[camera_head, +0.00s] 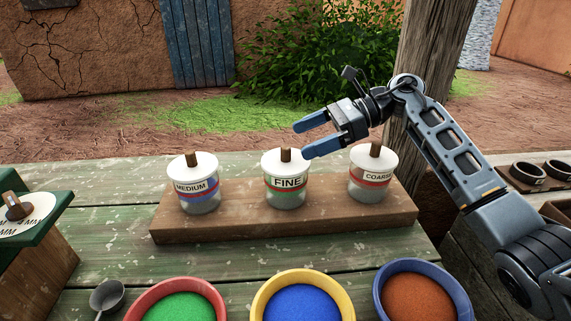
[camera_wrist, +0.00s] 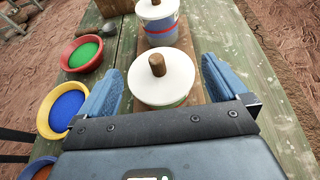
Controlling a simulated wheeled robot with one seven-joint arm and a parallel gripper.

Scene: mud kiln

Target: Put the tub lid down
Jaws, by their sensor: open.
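Three clear tubs with white lids and brown knobs stand in a row: the MEDIUM tub (camera_head: 197,192), the FINE tub (camera_head: 287,190) and the COARSE tub (camera_head: 371,180). Each lid sits level on its tub. The FINE lid (camera_head: 276,160) also shows in the wrist view (camera_wrist: 160,83), between and beyond my spread fingers. My gripper (camera_head: 304,138) is open and empty, just right of the FINE lid's knob and apart from it. The MEDIUM lid (camera_wrist: 154,9) shows farther off in the wrist view. The COARSE tub is out of the wrist view.
The tubs stand on a brown wooden board (camera_head: 240,227) on a green-worn table (camera_head: 110,235). Bowls of green (camera_head: 178,308), blue (camera_head: 303,302) and brown (camera_head: 420,296) powder stand in front. A scoop (camera_head: 107,297) lies at left; a wooden post (camera_head: 425,90) stands behind right.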

